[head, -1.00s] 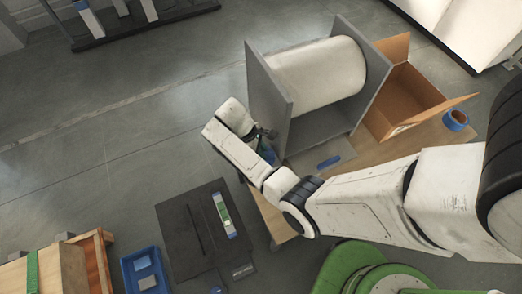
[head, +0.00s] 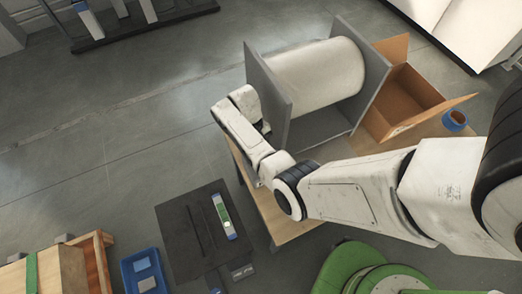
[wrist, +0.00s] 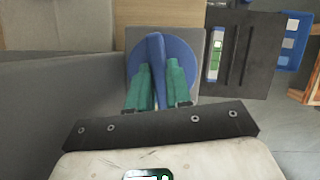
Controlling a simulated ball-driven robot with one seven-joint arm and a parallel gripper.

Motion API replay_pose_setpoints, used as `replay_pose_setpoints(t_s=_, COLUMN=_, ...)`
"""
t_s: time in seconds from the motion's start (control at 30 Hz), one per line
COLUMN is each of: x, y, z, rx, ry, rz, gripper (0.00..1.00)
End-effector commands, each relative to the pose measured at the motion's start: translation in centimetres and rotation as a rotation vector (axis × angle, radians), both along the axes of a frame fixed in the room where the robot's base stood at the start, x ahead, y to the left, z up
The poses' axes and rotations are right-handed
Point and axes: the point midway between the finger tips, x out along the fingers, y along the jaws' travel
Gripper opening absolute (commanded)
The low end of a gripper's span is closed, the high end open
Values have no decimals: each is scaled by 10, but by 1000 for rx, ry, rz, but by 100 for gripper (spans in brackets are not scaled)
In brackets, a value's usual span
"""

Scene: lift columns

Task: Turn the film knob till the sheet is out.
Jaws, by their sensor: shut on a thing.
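The film knob (wrist: 155,46) is a blue disc with a raised blue bar across it, upright in the wrist view. My gripper (wrist: 156,70) has its two green fingers on either side of the bar, closed on it. In the head view a large white film roll (head: 315,72) lies between two grey side panels (head: 268,85) on a wooden table (head: 295,222). My wrist is beside the left panel there and hides the knob and fingers. I cannot make out a loose sheet of film.
An open cardboard box (head: 410,90) and a blue-and-orange tape roll (head: 454,120) are right of the film stand. A black stand (head: 182,232) with a green-and-white level (head: 223,216) is to the lower left, beside a blue bin (head: 145,270).

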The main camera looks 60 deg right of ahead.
Motion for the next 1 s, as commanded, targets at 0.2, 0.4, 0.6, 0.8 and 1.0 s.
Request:
replay_pose_setpoints(t_s=0.2, x=0, y=0, z=0, rx=0, ry=-1, rz=-36, gripper=0)
replay_pose_setpoints(t_s=0.4, x=0, y=0, z=-1, rx=0, ry=-1, rz=-41, gripper=0)
replay_pose_setpoints(t_s=0.6, x=0, y=0, z=-1, rx=0, ry=-1, rz=-40, gripper=0)
replay_pose_setpoints(t_s=0.8, x=0, y=0, z=0, rx=-1, ry=-1, rz=-40, gripper=37)
replay_pose_setpoints(t_s=1.0, x=0, y=0, z=0, rx=0, ry=0, rz=-40, gripper=45)
